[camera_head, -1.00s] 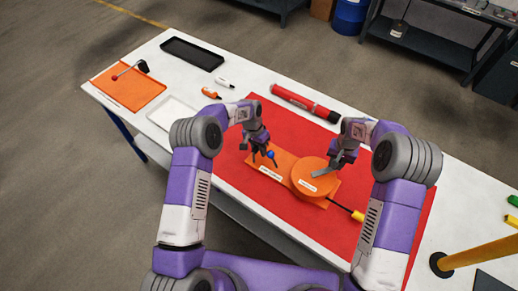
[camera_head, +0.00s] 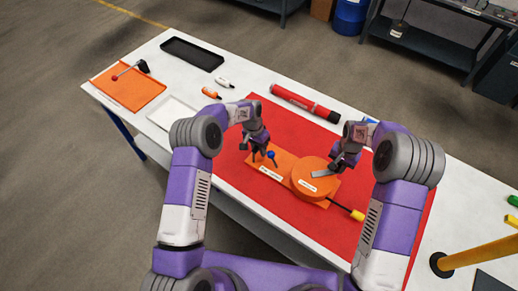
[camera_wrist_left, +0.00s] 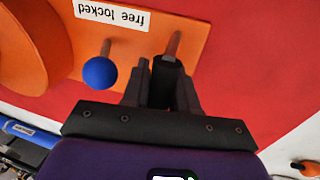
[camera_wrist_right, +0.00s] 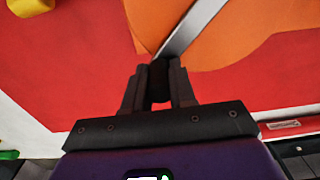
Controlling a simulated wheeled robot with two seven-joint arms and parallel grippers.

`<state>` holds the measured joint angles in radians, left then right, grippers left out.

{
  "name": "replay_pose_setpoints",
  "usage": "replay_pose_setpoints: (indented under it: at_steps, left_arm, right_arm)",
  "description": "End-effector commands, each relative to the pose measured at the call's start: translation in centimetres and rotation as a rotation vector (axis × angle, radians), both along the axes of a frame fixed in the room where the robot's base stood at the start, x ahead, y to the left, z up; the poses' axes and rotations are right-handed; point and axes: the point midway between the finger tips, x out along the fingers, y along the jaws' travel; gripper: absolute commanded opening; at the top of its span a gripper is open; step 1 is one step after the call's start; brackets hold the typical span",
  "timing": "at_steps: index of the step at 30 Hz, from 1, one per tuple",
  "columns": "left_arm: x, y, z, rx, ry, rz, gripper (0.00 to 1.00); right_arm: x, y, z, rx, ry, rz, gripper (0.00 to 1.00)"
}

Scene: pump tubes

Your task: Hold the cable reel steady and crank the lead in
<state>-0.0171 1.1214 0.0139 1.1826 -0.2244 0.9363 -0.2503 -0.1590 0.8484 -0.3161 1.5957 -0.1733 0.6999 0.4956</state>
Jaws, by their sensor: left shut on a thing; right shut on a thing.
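The orange cable reel (camera_head: 310,176) is a round drum on an orange base plate (camera_head: 262,172), on the red mat. A black lead with a yellow end (camera_head: 357,215) runs out to its lower right. My left gripper (camera_wrist_left: 163,85) is shut on a dark upright grip on the base, beside a blue ball knob (camera_wrist_left: 100,73). A "free locked" label (camera_wrist_left: 112,16) is near them. My right gripper (camera_wrist_right: 160,82) is shut on a dark crank handle at the outer end of the grey crank arm (camera_wrist_right: 192,28). The handle is mostly hidden by the fingers.
A red tube (camera_head: 305,102) lies behind the reel. A black tray (camera_head: 192,53), an orange tray (camera_head: 127,88), a white tray (camera_head: 172,114) and small markers (camera_head: 212,92) are at the left. A yellow post (camera_head: 480,252) stands at the right.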

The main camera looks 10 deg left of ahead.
Motion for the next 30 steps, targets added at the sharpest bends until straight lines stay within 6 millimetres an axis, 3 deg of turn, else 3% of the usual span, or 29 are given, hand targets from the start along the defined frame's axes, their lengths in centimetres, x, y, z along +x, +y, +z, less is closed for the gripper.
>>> replay_pose_setpoints:
  at_steps: [1,7,30]
  left_arm:
    - [0.2,0.4,0.0,0.006,-0.004,0.000,0.00]
    - [0.1,0.4,0.0,0.007,-0.004,0.000,0.00]
    - [0.1,0.5,-0.1,0.007,-0.003,0.000,0.00]
  right_arm:
    - [-1.1,-0.5,-1.2,-0.008,0.032,-0.017,0.00]
    - [-1.9,-0.7,-1.1,-0.006,0.031,-0.116,0.00]
    - [-2.4,-0.8,-0.8,-0.006,0.032,-0.168,0.00]
